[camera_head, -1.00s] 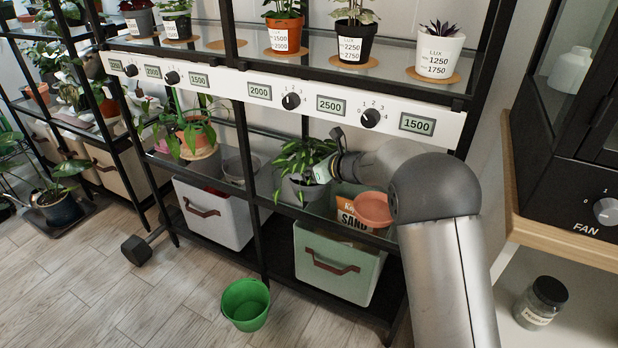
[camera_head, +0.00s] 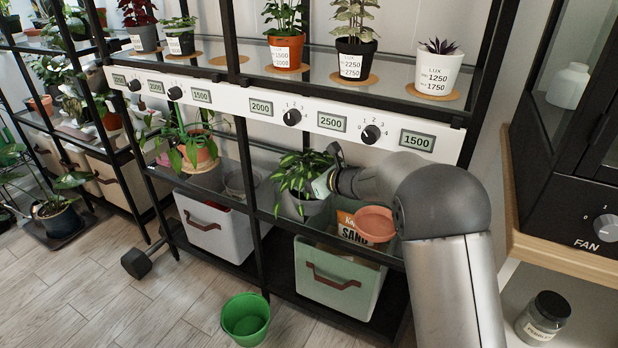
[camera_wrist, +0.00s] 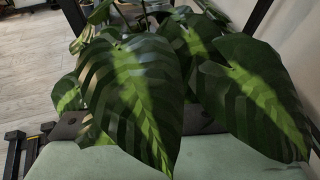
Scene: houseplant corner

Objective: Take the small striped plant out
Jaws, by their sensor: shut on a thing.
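The small striped plant (camera_head: 296,176) stands on the lower glass shelf in a grey pot (camera_head: 307,207). It has long green leaves with lighter stripes. My gripper (camera_head: 325,184) is at the right side of the plant, shut on the plant's pot. In the wrist view the striped leaves (camera_wrist: 135,95) fill most of the picture and hide the grip and the pot's rim. Whether the pot touches the shelf cannot be told.
A terracotta saucer (camera_head: 374,225) and a sand bag (camera_head: 352,231) are right of the pot. A rack post (camera_head: 250,170) and another potted plant (camera_head: 198,150) are to its left. The white dial rail (camera_head: 262,108) runs above. A green bucket (camera_head: 245,318) stands on the floor.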

